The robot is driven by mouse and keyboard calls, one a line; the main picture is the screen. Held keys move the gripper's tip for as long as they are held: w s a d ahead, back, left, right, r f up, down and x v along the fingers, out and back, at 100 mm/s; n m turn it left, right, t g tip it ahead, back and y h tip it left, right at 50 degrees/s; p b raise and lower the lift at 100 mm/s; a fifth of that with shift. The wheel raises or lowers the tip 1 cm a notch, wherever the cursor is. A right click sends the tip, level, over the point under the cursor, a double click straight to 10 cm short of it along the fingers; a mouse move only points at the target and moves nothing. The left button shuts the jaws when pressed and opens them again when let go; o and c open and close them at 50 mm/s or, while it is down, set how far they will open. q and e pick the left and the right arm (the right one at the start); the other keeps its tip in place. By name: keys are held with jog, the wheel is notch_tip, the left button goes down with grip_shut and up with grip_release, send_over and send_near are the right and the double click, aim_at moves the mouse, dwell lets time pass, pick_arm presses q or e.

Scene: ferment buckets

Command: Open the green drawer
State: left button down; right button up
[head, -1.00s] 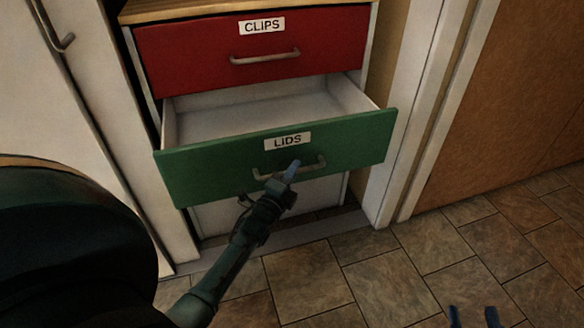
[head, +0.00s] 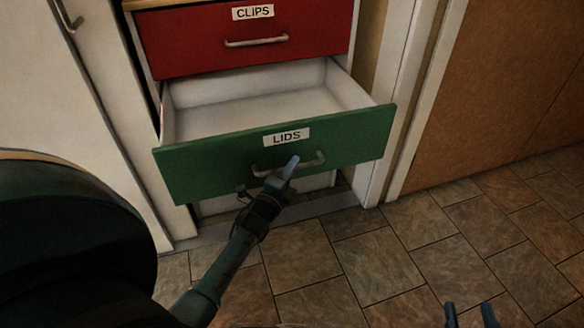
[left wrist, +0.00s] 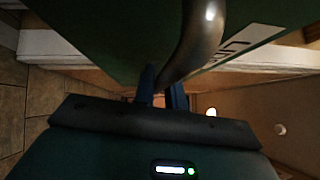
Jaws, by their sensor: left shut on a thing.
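The green drawer (head: 215,170) with a "LIDS" label is pulled well out of its cabinet, and its white inside shows empty. My left gripper (head: 288,168) is shut on the drawer's grey bar handle (head: 313,161). In the left wrist view the blue fingers of my left gripper (left wrist: 162,92) close around the curved handle (left wrist: 198,40), with the green front behind it. My right gripper (head: 470,314) is at the bottom right edge of the head view, above the floor, its two blue fingertips apart with nothing between them.
A shut red drawer (head: 185,45) labelled "CLIPS" is above the green one. A pale cabinet door (head: 60,90) stands to the left, and a white frame (head: 415,100) and brown door (head: 510,90) to the right. The tiled floor (head: 400,250) in front is clear.

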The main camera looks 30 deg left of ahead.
pick_arm(q)
jog(key=c, duration=1.5)
grip_release()
pick_arm(e)
jog(key=shift+w+r, duration=0.1)
pick_arm(q)
jog(key=shift+o, duration=0.2)
